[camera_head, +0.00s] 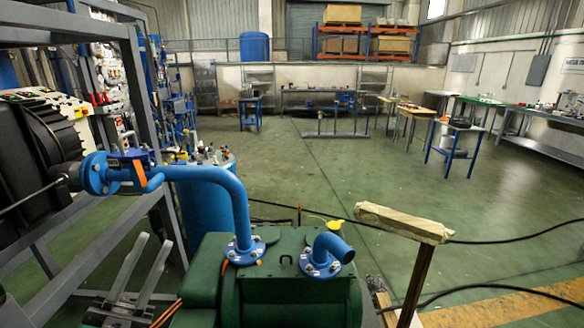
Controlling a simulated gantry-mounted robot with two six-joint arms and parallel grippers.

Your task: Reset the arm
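My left gripper (155,241) is at the lower left, with its two grey fingers pointing up and away in the picture. The fingers are spread apart and nothing shows between them. It is left of the green machine housing (300,290) and below the blue bent pipe (205,178), apart from both as far as I can see. The rest of my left arm is mostly cut off by the bottom edge. My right gripper does not show.
A grey metal frame (95,255) and a black motor housing (40,140) stand at the left. A wooden block on a post (405,222) stands right of the green machine. Black cables (520,238) lie on the open green floor. Work tables (455,130) are far back.

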